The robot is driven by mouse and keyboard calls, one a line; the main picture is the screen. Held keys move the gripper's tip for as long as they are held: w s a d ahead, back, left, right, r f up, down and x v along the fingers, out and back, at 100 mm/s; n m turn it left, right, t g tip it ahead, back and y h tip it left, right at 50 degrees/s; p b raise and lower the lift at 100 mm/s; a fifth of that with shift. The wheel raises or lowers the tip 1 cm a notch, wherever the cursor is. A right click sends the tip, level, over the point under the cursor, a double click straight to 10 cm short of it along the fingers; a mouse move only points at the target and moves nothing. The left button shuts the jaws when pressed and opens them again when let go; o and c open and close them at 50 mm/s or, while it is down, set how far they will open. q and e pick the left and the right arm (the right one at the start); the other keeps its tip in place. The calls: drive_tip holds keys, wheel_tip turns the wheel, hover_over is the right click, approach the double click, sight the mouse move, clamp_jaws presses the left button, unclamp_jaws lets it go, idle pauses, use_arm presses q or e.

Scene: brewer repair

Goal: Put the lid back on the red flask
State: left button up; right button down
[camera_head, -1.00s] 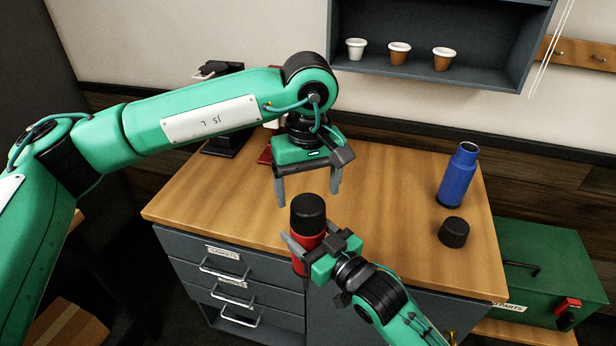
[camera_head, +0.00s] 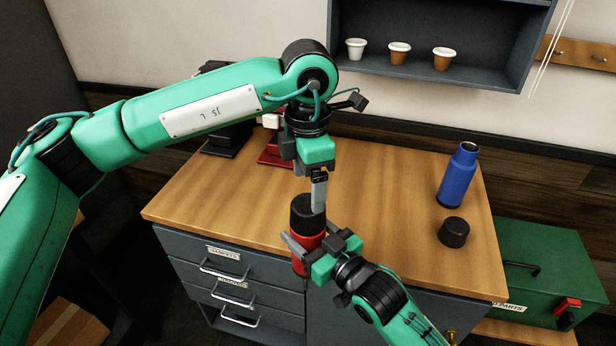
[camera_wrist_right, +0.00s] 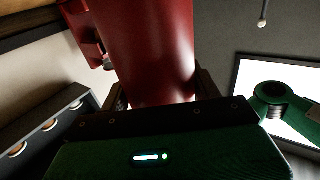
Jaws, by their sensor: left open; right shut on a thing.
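The red flask (camera_head: 301,262) is upright near the counter's front edge, with a black lid (camera_head: 303,212) on its top. I cannot tell whether the lid is screwed tight. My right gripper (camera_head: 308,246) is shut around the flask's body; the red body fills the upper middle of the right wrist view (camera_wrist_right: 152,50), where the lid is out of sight. My left gripper (camera_head: 319,205) is open and points down at the lid. It is seen edge-on, so one finger mostly hides the other. The near finger overlaps the lid's right side; contact cannot be told.
A blue flask (camera_head: 458,178) without a lid stands at the right of the wooden counter (camera_head: 390,190), with a black lid (camera_head: 453,233) beside it. A green box (camera_head: 545,260) is at the right. A dark device (camera_head: 226,140) and a red object (camera_head: 272,155) are behind my left arm.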

sight(308, 203)
use_arm(q)
drive_tip(key=shift+r+n, duration=0.1)
drive_tip(key=shift+n, duration=0.9)
drive_tip(key=shift+f, duration=4.05)
drive_tip(key=shift+c, duration=0.4)
drive_tip(key=c, duration=0.9)
drive_tip(key=m, duration=0.5)
drive_tip(key=shift+c, duration=0.2)
drive_tip(key=o, duration=1.1)
